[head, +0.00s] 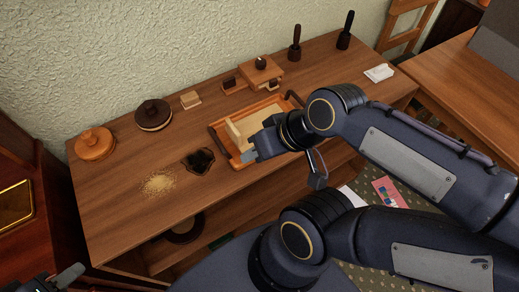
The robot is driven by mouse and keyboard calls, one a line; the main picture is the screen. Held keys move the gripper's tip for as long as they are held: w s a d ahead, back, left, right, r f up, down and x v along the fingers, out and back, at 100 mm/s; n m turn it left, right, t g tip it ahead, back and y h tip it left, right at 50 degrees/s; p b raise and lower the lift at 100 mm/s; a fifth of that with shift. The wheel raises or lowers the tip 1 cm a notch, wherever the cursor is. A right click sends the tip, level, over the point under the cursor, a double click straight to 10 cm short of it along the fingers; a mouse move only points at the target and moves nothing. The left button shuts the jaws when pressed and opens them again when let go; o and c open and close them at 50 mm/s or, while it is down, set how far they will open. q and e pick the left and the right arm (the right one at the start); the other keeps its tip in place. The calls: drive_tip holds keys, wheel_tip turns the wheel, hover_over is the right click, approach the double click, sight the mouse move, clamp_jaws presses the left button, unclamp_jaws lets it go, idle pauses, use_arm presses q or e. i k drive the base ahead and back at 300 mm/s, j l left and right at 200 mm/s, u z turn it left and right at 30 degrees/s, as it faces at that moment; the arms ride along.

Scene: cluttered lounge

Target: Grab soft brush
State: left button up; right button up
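I cannot surely pick out the soft brush. A pale, cream-coloured piece (237,132) stands in a shallow wooden tray (216,131) at the middle of the long table and could be it. A small block with a pale side (190,99) at the back is another possible brush. My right gripper (257,147) is over the tray, close to the right of the pale piece. Its wrist hides much of its fingers and part of the tray, so I cannot tell whether it touches anything. My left gripper (66,277) shows only partly at the lower left corner, away from the table objects.
On the table (118,205) are round lidded wooden pots (95,143) (153,115), a dark heap (200,160), tan crumbs (159,184), a knobbed wooden box (261,70), two dark upright handled tools (295,45) (345,31) and a white item (379,74). The wall stands close behind.

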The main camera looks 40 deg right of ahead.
sight(351, 14)
drive_tip(key=k+l, duration=0.1)
drive_tip(key=l+z, duration=0.1)
drive_tip(key=z, duration=0.35)
drive_tip(key=k+l+z, duration=0.1)
drive_tip(key=z, duration=0.3)
drive_tip(key=l+z, duration=0.15)
drive_tip(key=z, duration=0.3)
drive_tip(key=l+z, duration=0.1)
drive_tip(key=z, duration=0.3)
drive_tip(key=u, duration=0.85)
drive_tip(key=i+l+u, duration=0.1)
drive_tip(key=l+u, duration=0.65)
drive_tip(key=u, duration=0.15)
drive_tip(key=l+u, duration=0.5)
drive_tip(key=l, duration=0.3)
drive_tip(key=k+l, duration=0.15)
drive_tip(key=l, duration=0.3)
drive_tip(key=l+u, duration=0.15)
drive_tip(key=l, duration=0.25)
drive_tip(key=k+l, duration=0.15)
drive_tip(key=l, duration=0.25)
drive_tip(key=u, duration=0.05)
